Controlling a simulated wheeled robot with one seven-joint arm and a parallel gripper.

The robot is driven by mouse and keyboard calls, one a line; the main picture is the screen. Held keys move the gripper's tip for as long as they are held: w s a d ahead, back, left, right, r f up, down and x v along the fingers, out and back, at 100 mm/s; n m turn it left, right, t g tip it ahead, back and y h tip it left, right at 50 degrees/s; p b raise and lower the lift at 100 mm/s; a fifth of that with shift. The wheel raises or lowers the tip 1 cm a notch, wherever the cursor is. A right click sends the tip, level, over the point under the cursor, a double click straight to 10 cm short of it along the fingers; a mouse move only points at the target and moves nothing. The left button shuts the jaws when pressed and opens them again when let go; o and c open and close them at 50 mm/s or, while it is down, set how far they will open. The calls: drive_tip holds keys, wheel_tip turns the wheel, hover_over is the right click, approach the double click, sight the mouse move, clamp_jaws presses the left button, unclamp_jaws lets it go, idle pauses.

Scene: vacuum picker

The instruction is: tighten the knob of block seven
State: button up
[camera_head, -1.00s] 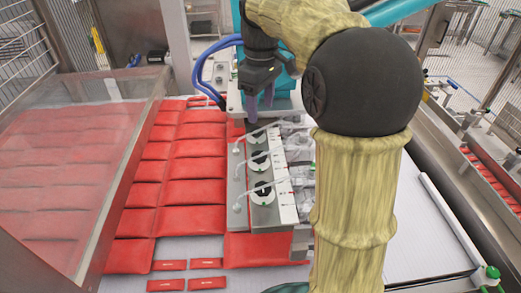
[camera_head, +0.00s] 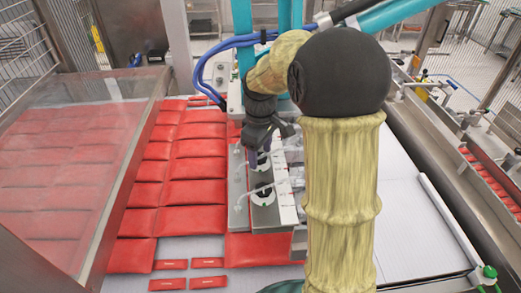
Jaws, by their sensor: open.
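Clear tubes cross the blocks. The labels are too small to read, so I cannot tell which block is number seven. My gripper (camera_head: 259,154) points down over the far part of the row, jaws open and empty. Its fingertips are close to the second visible knob; I cannot tell whether they touch. My gripper and arm hide the farther knobs.
Red packs (camera_head: 190,192) lie in rows on the left, beside a clear slanted guard (camera_head: 70,165). Blue hoses (camera_head: 212,62) hang behind the blocks. A white conveyor surface (camera_head: 420,235) lies to the right. My arm covers the right side of the blocks.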

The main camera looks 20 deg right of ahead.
drive_tip(key=c, duration=1)
